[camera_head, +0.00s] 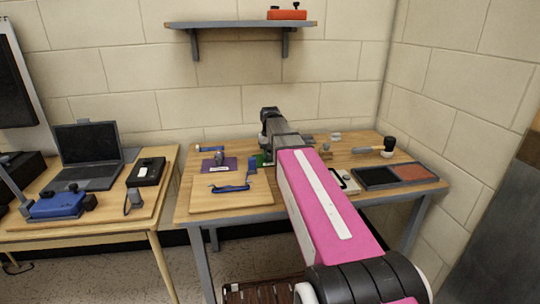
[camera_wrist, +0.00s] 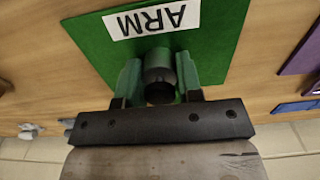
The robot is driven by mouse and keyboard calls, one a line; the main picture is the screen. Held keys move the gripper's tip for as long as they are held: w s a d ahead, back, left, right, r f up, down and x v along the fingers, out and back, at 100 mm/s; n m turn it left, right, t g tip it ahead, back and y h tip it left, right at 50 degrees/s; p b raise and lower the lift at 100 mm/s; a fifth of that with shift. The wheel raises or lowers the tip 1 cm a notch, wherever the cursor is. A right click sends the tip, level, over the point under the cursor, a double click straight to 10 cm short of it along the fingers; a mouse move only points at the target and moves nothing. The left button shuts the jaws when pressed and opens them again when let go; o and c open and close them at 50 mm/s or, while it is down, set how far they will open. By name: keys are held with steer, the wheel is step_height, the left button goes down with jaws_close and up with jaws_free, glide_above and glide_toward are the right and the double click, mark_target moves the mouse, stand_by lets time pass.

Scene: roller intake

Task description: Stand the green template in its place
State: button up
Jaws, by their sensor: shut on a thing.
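The green template (camera_wrist: 215,45) is a flat green board with a white label reading ARM, upside down in the wrist view. A dark round knob (camera_wrist: 160,72) stands up from it. My gripper (camera_wrist: 160,82) is shut on this knob, with one finger on each side. In the head view only a small strip of the green template (camera_head: 257,161) shows beside my arm, which hides the rest and my fingers. I cannot tell whether the board rests on the wooden table (camera_head: 300,170) or hangs just above it. No distinct place for the template can be made out.
A purple template (camera_head: 232,163) with a knob lies left of the green one. A blue-handled tool (camera_head: 230,188) lies on a light board (camera_head: 205,205) in front. A dark and red-brown tray (camera_head: 375,178) is at right. A wall shelf (camera_head: 240,24) hangs above.

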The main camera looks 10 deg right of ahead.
steer(key=shift+r, duration=2.95)
